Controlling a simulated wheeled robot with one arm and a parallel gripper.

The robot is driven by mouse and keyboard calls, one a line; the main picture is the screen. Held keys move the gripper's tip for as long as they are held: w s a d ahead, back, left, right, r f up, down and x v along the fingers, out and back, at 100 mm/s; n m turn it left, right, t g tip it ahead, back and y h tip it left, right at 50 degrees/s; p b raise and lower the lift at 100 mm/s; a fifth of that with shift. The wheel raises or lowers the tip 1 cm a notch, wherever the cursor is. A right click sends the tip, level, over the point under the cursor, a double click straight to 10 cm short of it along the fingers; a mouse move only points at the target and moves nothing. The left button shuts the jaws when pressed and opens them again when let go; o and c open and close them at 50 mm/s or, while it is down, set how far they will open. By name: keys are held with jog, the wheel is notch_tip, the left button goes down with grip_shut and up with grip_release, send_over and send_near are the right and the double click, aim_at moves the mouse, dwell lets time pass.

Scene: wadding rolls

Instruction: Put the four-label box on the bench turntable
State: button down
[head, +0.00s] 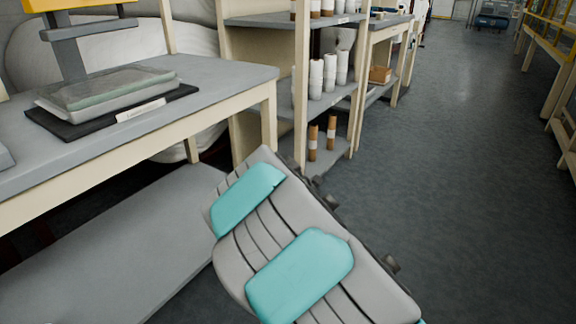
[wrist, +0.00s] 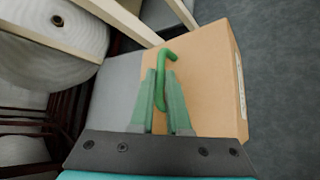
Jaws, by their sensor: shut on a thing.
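A brown cardboard box (wrist: 207,75) fills the middle and right of the wrist view, with a pale label on its right side face. A green hooked handle (wrist: 168,68) shows over the box, and my gripper (wrist: 161,77) is shut on it between its green fingers. I cannot tell how the handle joins the box. The held box is not visible in the head view, where my arm covers the lower middle. No turntable can be made out for certain; the bench (head: 215,80) carries a flat grey stacked device (head: 110,88) on a black base.
A shelf unit (head: 300,80) with white rolls (head: 330,73) and brown rolls (head: 322,137) stands beyond the bench. A small carton (head: 380,75) sits on a farther shelf. A lower grey shelf (head: 120,245) runs under the bench. The floor (head: 460,150) on the right is clear.

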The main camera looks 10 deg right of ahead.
jog(key=shift+n+y, duration=0.3)
jog(key=shift+y, duration=0.1)
jog(key=f, duration=0.5)
jog(key=s+f, duration=0.1)
jog(key=f, duration=0.2)
jog(key=shift+s+a, duration=0.1)
jog(key=shift+a, duration=0.25)
